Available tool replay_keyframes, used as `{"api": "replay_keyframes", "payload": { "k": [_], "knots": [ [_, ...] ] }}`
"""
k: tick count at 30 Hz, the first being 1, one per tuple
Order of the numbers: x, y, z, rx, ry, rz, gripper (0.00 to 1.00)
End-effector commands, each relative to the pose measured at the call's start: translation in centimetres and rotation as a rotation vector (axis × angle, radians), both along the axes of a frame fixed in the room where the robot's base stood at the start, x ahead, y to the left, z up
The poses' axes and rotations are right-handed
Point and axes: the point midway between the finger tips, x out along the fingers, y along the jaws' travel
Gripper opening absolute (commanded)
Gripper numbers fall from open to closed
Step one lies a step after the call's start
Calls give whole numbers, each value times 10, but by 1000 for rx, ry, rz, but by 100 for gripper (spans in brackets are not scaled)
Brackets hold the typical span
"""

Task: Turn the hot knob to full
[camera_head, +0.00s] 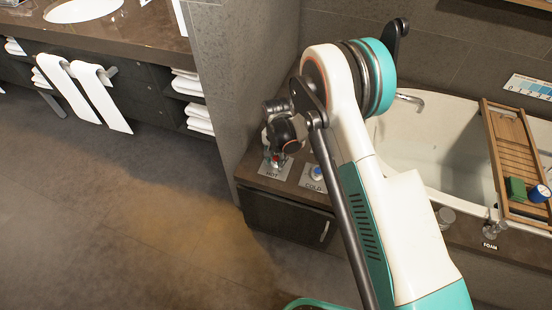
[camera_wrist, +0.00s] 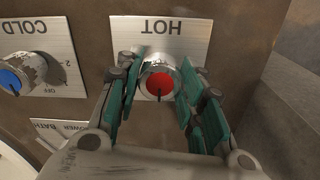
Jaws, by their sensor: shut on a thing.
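The hot knob (camera_wrist: 160,82) has a red cap and a metal rim, and sits on the silver plate marked HOT (camera_wrist: 160,35). In the wrist view, the teal-padded fingers of my gripper (camera_wrist: 158,90) are on either side of the knob, shut on it. A dark pointer line on the red cap points toward the bottom of the picture. The dial marks around the knob are hidden by the fingers. In the head view, my gripper (camera_head: 277,158) is over the HOT plate (camera_head: 270,172), and the knob is mostly covered.
The cold knob (camera_wrist: 18,75), with a blue cap, is beside it; it also shows in the head view (camera_head: 316,173). A lower plate (camera_wrist: 62,132) has a partly hidden label. The bathtub (camera_head: 440,140) with a wooden tray (camera_head: 512,165) is at right. Open floor lies at left.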

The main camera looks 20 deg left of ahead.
Motion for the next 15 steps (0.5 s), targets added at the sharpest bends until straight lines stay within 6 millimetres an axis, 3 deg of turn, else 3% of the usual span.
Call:
{"api": "replay_keyframes", "payload": {
  "k": [8, 15],
  "knots": [
    [0, 0, 0, 0, 0, 46, 12],
    [0, 0, 0, 0, 0, 191, 12]
  ]
}}
